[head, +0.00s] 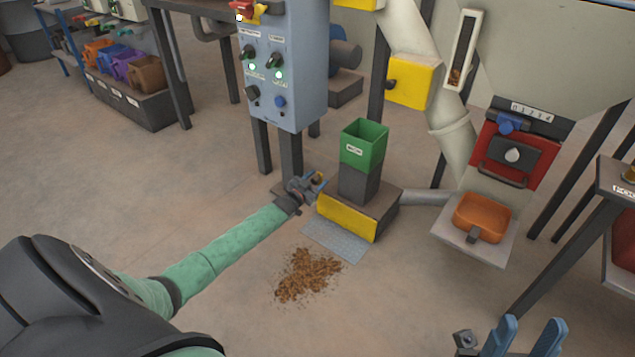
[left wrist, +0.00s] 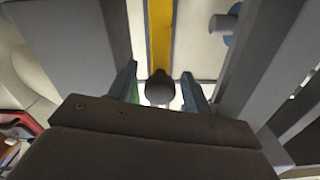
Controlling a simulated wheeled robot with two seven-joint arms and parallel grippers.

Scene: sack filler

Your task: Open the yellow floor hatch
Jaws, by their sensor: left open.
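The yellow hatch (head: 345,218) is a low panel on the front of a dark box at floor level. It appears closed. My left gripper (head: 318,182) is at the panel's upper left end, close to the box. In the left wrist view, my left gripper (left wrist: 160,78) is open. A dark rounded knob (left wrist: 160,90) shows between its fingers, in front of a yellow strip (left wrist: 160,35). I cannot tell whether the fingers touch the knob. My right gripper (head: 525,338) is at the bottom right of the head view, its blue fingers apart and empty, far from the hatch.
A green bin (head: 365,143) stands on a grey block above the box. A blue control cabinet (head: 283,75) on legs is just behind my left gripper. A grate (head: 335,242) and spilled brown pellets (head: 308,275) lie in front. An orange tray (head: 482,217) is at right.

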